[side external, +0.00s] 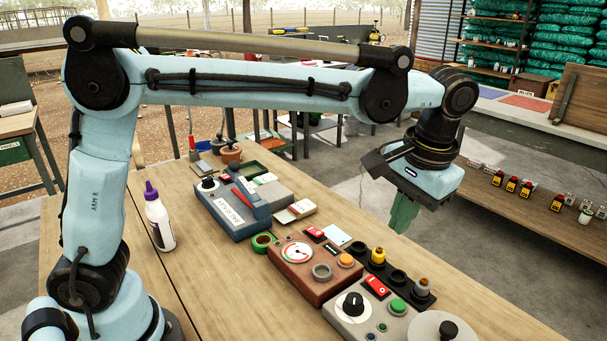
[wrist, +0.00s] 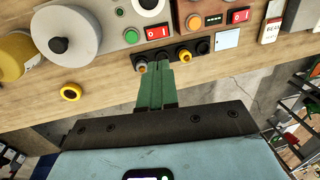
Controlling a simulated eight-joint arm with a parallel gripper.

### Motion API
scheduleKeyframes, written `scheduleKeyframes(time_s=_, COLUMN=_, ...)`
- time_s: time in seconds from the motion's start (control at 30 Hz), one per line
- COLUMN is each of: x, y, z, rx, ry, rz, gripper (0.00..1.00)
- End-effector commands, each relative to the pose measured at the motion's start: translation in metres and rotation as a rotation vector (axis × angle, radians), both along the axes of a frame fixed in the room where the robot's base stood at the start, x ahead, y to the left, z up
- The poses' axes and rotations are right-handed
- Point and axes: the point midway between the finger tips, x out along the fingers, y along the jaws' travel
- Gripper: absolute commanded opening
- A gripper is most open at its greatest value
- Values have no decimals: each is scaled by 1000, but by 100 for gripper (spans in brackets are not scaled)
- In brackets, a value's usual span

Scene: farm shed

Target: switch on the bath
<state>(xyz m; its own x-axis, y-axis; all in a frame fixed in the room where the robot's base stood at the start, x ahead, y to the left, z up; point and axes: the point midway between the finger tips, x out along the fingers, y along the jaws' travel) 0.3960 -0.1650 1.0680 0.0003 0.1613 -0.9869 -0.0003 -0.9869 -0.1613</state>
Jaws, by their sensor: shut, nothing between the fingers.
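A grey box (side external: 352,321) carries a black dial, a red rocker switch (side external: 376,286) and a green button (side external: 397,306). A round grey lid with a black knob (side external: 449,331) sits beside it. This may be the bath; no readable label confirms it. Whether the switch is on is unclear. My gripper (side external: 401,218) is shut and empty, its green fingers pointing down beyond the bench edge, apart from the box.
A brown box (side external: 292,278) with a gauge has another red switch (side external: 314,233) and an orange button (side external: 346,260). A row of black holders (side external: 398,277) lines the edge nearest my gripper. A blue-grey unit (side external: 228,219) and a white bottle (side external: 158,222) stand further left.

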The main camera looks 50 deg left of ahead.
Motion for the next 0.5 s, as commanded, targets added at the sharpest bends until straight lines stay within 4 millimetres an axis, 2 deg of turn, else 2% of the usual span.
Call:
scheduleKeyframes(time_s=0.33, x=-1, y=1, z=0, rx=31, ry=0, rz=0, gripper=0)
scheduleKeyframes(time_s=0.5, x=0, y=3, z=-10, rx=30, ry=0, rz=1, gripper=0)
